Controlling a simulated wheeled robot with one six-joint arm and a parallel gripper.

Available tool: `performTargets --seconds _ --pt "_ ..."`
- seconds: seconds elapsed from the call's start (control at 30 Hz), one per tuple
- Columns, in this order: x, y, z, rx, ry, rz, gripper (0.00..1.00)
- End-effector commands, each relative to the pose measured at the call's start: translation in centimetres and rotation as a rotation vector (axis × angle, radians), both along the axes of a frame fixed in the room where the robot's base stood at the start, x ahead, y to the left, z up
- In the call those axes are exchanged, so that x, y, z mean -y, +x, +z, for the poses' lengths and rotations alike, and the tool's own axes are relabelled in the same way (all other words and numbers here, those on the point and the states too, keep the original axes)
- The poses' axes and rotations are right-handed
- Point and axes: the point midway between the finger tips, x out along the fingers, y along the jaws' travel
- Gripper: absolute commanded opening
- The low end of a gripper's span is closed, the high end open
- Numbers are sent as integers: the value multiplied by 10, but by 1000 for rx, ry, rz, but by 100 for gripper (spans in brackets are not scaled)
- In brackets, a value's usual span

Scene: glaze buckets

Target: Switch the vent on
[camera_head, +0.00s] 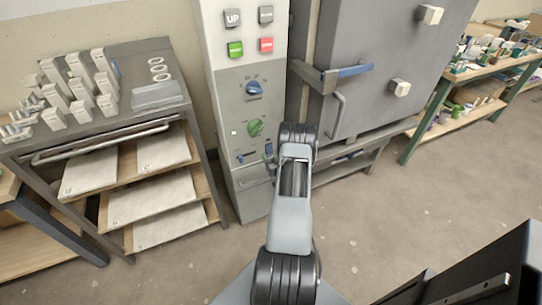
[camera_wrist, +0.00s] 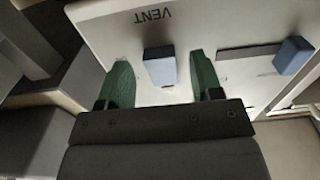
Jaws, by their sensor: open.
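The vent switch, a small blue block (camera_wrist: 160,66) on a dark slot, sits by the word VENT on the light panel (camera_wrist: 110,28) in the wrist view. The lettering appears upside down there. My gripper (camera_wrist: 160,78) is open, with one green finger on each side of the blue block and gaps showing on both sides. I cannot tell how deep the fingers reach. In the head view my gripper (camera_head: 268,156) is at the lower right of the grey control cabinet (camera_head: 225,115), and my arm hides part of that area.
A blue slider (camera_wrist: 292,56) on a slot lies beside the switch; it also shows in the head view (camera_head: 240,158). Above are a green knob (camera_head: 256,127) and a blue knob (camera_head: 254,88). A grey kiln (camera_head: 375,70) stands right, a rack (camera_head: 190,110) left.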

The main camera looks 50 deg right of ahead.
Motion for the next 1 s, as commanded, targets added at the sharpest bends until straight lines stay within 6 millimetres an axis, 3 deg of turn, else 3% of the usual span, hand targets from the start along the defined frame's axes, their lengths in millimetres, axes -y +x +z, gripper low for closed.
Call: performTargets --seconds 0.43,0.9,1.0 --pt "2 7 0 0 0 0 60" --pt "2 7 0 0 0 0 15" --pt "2 7 0 2 -1 0 10"
